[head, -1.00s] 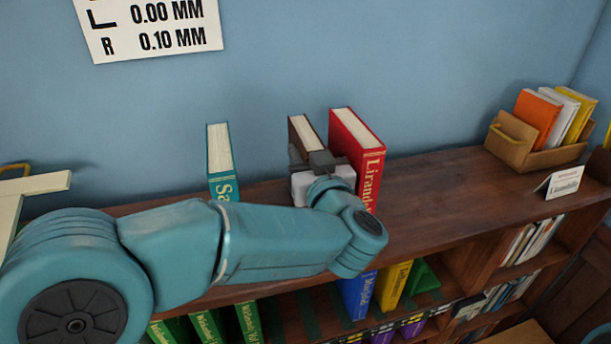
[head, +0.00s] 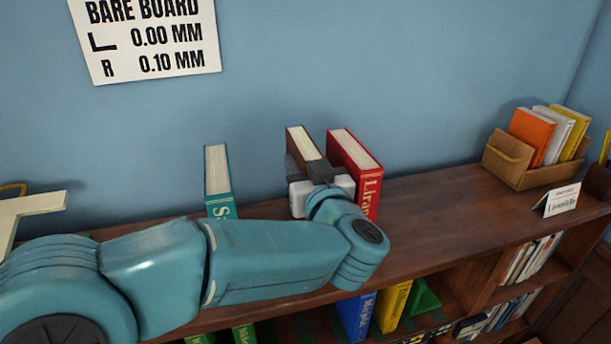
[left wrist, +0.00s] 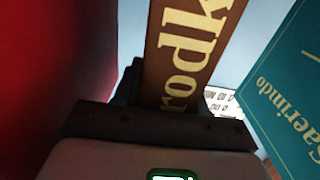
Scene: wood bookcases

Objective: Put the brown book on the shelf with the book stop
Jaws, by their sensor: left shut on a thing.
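The brown book (head: 300,142) is upright above the top of the bookcase, between a teal book and a red book (head: 352,160). My left gripper (head: 318,172) is shut on it from the front. Its lower part is hidden behind the gripper. In the left wrist view the brown book (left wrist: 185,50) shows its cream-lettered spine in the jaws. A green wedge (head: 425,299), perhaps the book stop, stands on the shelf below, right of a yellow book (head: 392,305) and a blue book (head: 357,317). My right gripper is not in view.
The teal book (head: 219,180) stands left of the gripper. The bookcase top (head: 440,210) is bare right of the red book, up to a white card (head: 562,198) and a wooden book box (head: 515,163). My left arm hides much of the lower shelf.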

